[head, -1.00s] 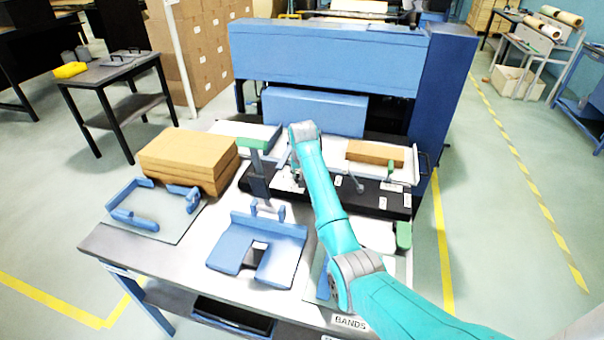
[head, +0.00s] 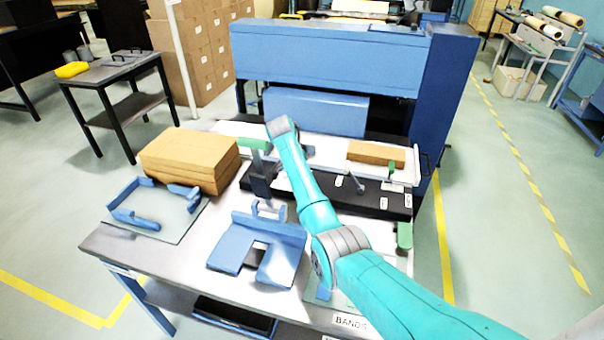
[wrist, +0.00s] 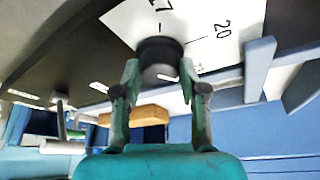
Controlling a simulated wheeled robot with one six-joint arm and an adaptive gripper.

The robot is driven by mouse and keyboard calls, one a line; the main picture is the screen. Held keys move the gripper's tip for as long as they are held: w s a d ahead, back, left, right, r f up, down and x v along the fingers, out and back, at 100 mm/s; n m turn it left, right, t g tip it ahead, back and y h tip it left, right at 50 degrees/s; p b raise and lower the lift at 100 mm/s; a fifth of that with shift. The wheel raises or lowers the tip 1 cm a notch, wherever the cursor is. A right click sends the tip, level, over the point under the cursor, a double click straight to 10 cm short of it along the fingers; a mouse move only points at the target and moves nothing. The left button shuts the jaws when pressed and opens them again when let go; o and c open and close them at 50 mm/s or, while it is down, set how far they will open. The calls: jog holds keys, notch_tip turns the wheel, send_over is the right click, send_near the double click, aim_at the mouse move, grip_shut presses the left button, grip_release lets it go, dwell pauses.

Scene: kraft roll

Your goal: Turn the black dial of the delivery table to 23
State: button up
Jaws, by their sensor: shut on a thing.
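The black dial (wrist: 160,50) is a short round knob on a white number plate (wrist: 200,18), seen in the wrist view. The plate shows a clear 20 to the right of the dial and a partly cut-off number above it. Another small marking beside the right finger is too small to read surely. My gripper (wrist: 160,76) has its two green and dark fingers on either side of the dial, shut on it. I cannot read where the dial points. In the head view my arm reaches over the delivery table (head: 120,243), and neither dial nor fingers can be made out there.
A stack of brown boards (head: 190,160) lies left on the table. A blue U-shaped fixture (head: 232,245) sits at the front, and a green-topped post (head: 255,145) stands close to my arm. A brown block (head: 376,152) lies to the right. The big blue machine (head: 325,60) stands behind.

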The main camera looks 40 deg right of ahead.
jog(key=shift+f+m, duration=0.1)
jog(key=shift+m, duration=0.3)
jog(key=o, duration=1.1)
jog(key=shift+o, duration=0.2)
jog(key=v, duration=0.7)
jog(key=shift+r, duration=0.3)
